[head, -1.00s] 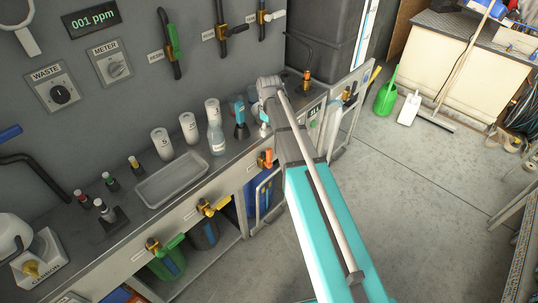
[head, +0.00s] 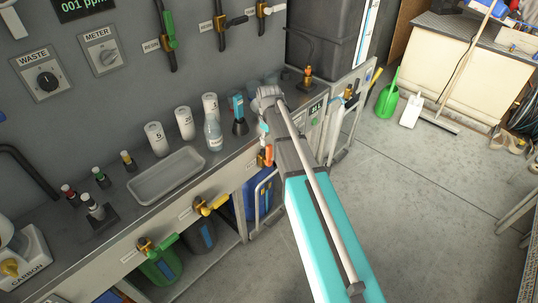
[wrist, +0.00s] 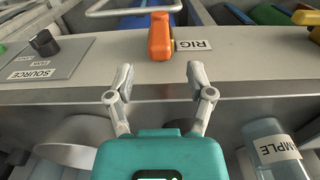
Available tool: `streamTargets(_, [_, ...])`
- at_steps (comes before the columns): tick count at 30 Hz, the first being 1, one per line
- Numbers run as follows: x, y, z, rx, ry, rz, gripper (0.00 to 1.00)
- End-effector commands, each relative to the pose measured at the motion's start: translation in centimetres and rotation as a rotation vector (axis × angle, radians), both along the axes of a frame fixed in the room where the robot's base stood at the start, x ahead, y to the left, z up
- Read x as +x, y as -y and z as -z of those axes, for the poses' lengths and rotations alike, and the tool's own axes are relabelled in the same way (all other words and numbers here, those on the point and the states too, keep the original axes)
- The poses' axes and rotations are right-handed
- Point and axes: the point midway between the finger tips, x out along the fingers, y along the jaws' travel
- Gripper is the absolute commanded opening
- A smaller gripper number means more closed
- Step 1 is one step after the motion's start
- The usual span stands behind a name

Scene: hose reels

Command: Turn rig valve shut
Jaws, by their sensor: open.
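The rig valve's orange handle (wrist: 160,36) stands out from the grey panel, next to a RIG label (wrist: 193,45), in the wrist view. In the head view the orange handle (head: 266,156) is on the bench front, just below and left of my arm's wrist. My gripper (wrist: 159,75) is open and empty. Its two fingers point toward the handle, one to each side of its line, with a visible gap to it. In the head view my arm hides most of the gripper.
Two more front valves, yellow (head: 208,206) and green (head: 160,246), sit left along the bench. A bottle (head: 214,134), white containers and a tray (head: 166,177) stand on top.

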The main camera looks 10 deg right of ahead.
Motion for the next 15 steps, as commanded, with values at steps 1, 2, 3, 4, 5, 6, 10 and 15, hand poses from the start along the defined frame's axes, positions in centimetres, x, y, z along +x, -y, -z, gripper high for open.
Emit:
streamTargets(1, [0.0,0.0,0.8,0.0,0.0,0.0,0.69])
streamTargets(2, [0.0,0.0,1.0,0.0,0.0,0.0,0.69])
streamTargets(3, [0.0,0.0,1.4,0.0,0.0,0.0,0.69])
streamTargets(4, [0.0,0.0,1.6,0.0,0.0,0.0,0.69])
streamTargets(5, [0.0,0.0,1.8,0.0,0.0,0.0,0.69])
streamTargets(6, [0.0,0.0,2.1,0.0,0.0,0.0,0.69])
streamTargets(10, [0.0,0.0,3.1,0.0,0.0,0.0,0.69])
streamTargets(15, [0.0,0.0,4.4,0.0,0.0,0.0,0.69])
